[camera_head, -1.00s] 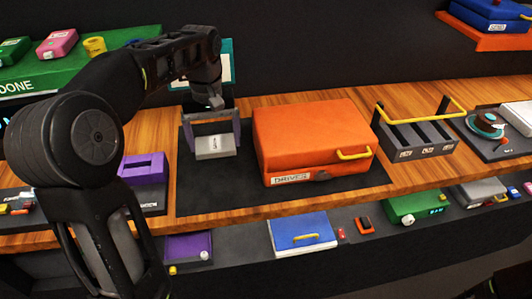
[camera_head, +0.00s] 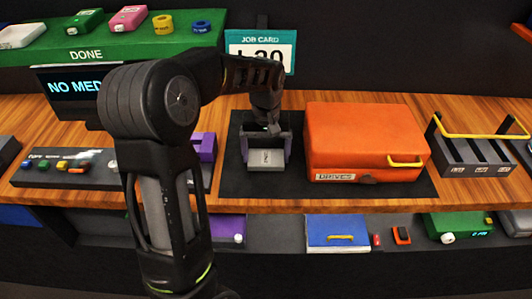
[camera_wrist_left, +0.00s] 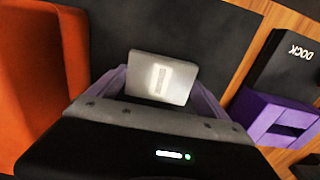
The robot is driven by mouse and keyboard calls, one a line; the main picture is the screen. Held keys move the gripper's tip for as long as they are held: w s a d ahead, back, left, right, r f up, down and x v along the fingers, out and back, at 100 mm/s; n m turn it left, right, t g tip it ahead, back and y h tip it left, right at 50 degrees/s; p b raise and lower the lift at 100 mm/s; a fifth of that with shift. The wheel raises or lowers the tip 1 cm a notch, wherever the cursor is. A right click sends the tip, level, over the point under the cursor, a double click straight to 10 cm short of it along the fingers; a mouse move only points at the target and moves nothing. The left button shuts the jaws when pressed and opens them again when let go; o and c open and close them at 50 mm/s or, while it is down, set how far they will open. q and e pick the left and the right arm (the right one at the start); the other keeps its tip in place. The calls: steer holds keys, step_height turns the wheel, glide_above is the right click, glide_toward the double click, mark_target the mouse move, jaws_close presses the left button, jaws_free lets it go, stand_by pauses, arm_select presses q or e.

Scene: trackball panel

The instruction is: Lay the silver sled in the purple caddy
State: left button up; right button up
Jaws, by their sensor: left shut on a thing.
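The silver sled (camera_head: 266,159) is a small light-grey block with a label, low over the dark mat left of the orange case. My left gripper (camera_head: 266,150) is shut on it, a finger on each side. The wrist view shows the sled (camera_wrist_left: 160,78) between the gripper's purplish fingers. I cannot tell whether the sled touches the mat. The purple caddy (camera_head: 205,145), a block with an opening, stands left of the mat, partly hidden by my left arm. It also shows at the right of the wrist view (camera_wrist_left: 262,125), apart from the sled. My right gripper is not in view.
The orange case (camera_head: 360,135) stands close right of the gripper on the dark mat (camera_head: 228,180). A dark box marked DOCK (camera_wrist_left: 288,62) adjoins the caddy. A grey rack with a yellow handle (camera_head: 475,150) is farther right. A lower shelf holds other boxes.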

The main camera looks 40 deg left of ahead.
mark_target(266, 158)
arm_select(q)
steer(key=shift+f, duration=0.15)
steer(key=o, duration=1.4)
steer(key=shift+f, duration=0.1)
steer(key=shift+o, duration=0.2)
step_height(266, 158, up, 12)
